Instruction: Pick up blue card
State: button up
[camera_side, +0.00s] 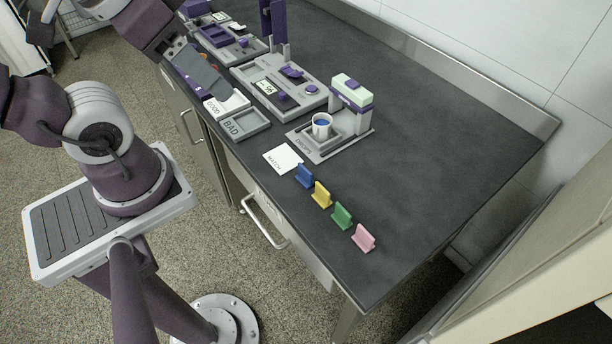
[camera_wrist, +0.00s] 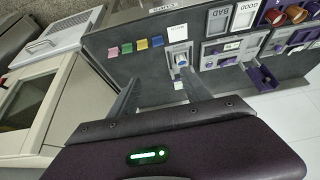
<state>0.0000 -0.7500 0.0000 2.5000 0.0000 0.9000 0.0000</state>
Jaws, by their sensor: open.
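The blue card (camera_side: 305,175) stands upright in a small foot on the dark bench, at the end of a row of coloured cards, beside the white MATCH card (camera_side: 283,158). In the wrist view the blue card (camera_wrist: 157,41) is small and beyond the fingers. My gripper (camera_wrist: 160,78) is open and empty, its two fingers apart above the bench and well short of the card.
Yellow (camera_side: 322,195), green (camera_side: 342,216) and pink (camera_side: 363,238) cards stand in line toward the bench's near end. A machine with a cup (camera_side: 321,127), the BAD tray (camera_side: 247,124) and purple-grey equipment (camera_side: 282,90) stand behind. The bench right of the cards is clear.

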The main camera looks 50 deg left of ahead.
jog(key=c, duration=0.5)
jog(key=n+g, duration=0.6)
jog(key=n, duration=1.3)
send_over(305, 168)
notch_tip(305, 168, down, 25)
notch_tip(305, 168, down, 7)
jog(key=shift+r, duration=0.1)
